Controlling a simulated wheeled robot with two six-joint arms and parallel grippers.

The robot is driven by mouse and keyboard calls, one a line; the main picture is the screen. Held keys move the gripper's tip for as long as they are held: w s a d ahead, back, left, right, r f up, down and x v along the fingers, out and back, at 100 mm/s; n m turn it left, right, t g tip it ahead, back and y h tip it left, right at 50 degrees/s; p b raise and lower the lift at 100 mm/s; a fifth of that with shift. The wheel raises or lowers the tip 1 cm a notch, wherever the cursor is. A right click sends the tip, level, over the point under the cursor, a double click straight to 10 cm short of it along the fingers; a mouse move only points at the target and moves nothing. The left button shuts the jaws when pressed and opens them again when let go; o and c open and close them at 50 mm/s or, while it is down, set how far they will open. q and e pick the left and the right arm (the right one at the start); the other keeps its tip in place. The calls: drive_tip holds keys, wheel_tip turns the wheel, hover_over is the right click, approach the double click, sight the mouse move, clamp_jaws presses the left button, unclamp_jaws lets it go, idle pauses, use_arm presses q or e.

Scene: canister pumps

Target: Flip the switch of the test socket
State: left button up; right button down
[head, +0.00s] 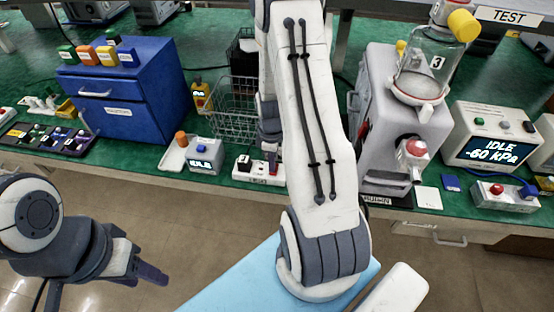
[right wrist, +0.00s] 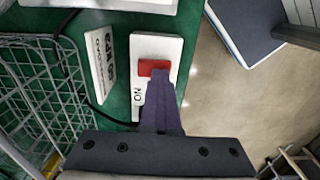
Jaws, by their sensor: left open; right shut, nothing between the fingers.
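The test socket is a white block (head: 262,180) near the front edge of the green bench, partly hidden by my right arm in the head view. Its black plug part (head: 244,163) shows at its left end. In the right wrist view the white block (right wrist: 171,48) carries a red switch (right wrist: 150,67), with "ON" lettering beside it. My right gripper (right wrist: 161,82) is shut and empty, its fingertips at the edge of the red switch; I cannot tell whether they touch. It also shows in the head view (head: 270,150). My left gripper (head: 150,272) is open and empty, over the floor.
A wire basket (head: 232,105) stands behind the socket. A small box reading IDLE (head: 203,157) is to its left, beyond it a blue drawer cabinet (head: 125,95). A grey pump housing (head: 372,120) with canister stands right of my arm. The pump display (head: 493,150) reads IDLE -60 kPa.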

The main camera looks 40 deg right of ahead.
drive_tip(key=shift+w+d+f, duration=0.15)
drive_tip(key=shift+d+f, duration=0.15)
drive_tip(key=shift+f, duration=0.05)
drive_tip(key=shift+w+r+p, duration=0.1)
drive_tip(key=shift+r+p, duration=0.4)
drive_tip(key=shift+p, duration=0.1)
drive_tip(key=r+p, duration=0.4)
drive_tip(key=shift+s+a+r, duration=0.25)
drive_tip(key=shift+a+r, duration=0.05)
drive_tip(key=shift+r, duration=0.1)
drive_tip(key=shift+w+d+r+b, duration=0.1)
drive_tip(key=shift+r+b, duration=0.5)
drive_tip(key=shift+r, duration=0.05)
wheel_tip(320, 180, up, 8)
drive_tip(key=shift+f, duration=0.2)
